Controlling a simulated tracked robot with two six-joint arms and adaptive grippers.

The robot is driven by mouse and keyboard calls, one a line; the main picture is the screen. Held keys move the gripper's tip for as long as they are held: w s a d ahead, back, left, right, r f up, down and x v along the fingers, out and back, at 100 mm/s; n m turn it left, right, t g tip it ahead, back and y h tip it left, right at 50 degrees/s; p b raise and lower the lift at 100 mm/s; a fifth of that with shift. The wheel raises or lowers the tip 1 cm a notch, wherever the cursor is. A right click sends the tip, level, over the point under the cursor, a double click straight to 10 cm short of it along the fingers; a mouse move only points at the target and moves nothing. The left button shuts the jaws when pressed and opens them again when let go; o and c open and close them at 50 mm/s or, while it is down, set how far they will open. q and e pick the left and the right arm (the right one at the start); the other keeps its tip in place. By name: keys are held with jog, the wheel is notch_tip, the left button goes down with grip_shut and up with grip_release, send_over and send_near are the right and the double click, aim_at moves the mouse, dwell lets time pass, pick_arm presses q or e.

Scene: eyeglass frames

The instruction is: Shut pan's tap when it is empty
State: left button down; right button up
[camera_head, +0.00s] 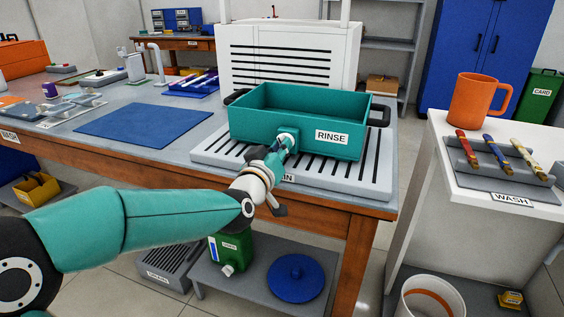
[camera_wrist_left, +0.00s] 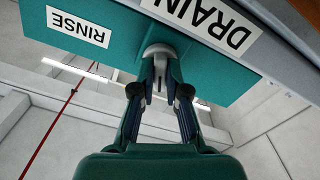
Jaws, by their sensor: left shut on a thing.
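The pan is a teal rectangular tub labelled RINSE (camera_head: 255,121) with black side handles. It stands on the grey slotted drain board (camera_head: 215,150) at the right end of the bench. Its tap (camera_head: 291,137) is on the front wall, left of the label, and is largely covered by my gripper. My left gripper (camera_head: 283,147) reaches the tap from the front left. In the left wrist view its two fingers (camera_wrist_left: 159,88) are closed on the grey tap (camera_wrist_left: 158,50), below the DRAIN label. The visible inner wall of the pan is bare; its floor is hidden. My right gripper is not in view.
A white shelf unit at right holds an orange mug (camera_head: 472,101) and several brushes on a WASH rack (camera_head: 490,181). A blue mat (camera_head: 140,132) lies left of the drain board. Below the bench are a green can (camera_head: 231,250) and a blue round lid (camera_head: 296,278).

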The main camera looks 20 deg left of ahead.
pick_arm(q)
jog(key=shift+a+f+n+b, duration=0.1)
jog(key=shift+f+n+b, duration=0.05)
jog(key=shift+n+b, duration=1.85)
jog(key=shift+n, duration=0.3)
jog(key=c, duration=1.2)
grip_release()
jog(key=shift+s, duration=0.1)
jog(key=shift+s, duration=0.35)
jog(key=s, duration=1.1)
jog(key=shift+a, duration=0.25)
